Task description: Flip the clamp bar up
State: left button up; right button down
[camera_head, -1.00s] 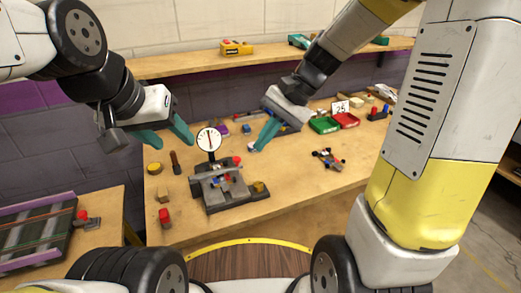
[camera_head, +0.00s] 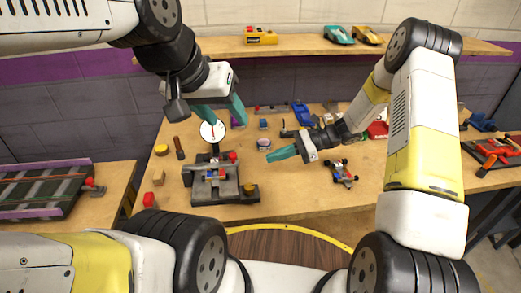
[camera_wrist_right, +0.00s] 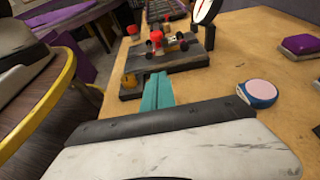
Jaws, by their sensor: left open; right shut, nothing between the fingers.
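The fixture (camera_head: 227,196) is a dark block on the workbench, with a small car with red and blue parts in it. A grey bar (camera_head: 196,174), seemingly the clamp bar, lies low across it. A red knob (camera_head: 233,156) is at its back right. A round white dial gauge (camera_head: 213,131) stands behind. My left gripper (camera_head: 229,120) is open and empty, above and behind the fixture near the dial. My right gripper (camera_head: 272,156) is shut and empty, right of the fixture and pointing left towards it. Its teal fingers (camera_wrist_right: 158,88) point at the fixture (camera_wrist_right: 165,60) in the right wrist view.
A second small car (camera_head: 341,171) stands to the right on the bench (camera_head: 290,195). A blue and pink round item (camera_wrist_right: 259,92) lies beside my right gripper.

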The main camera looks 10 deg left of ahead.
dwell(0.3)
jog(key=x, duration=1)
jog(key=shift+r, duration=0.1)
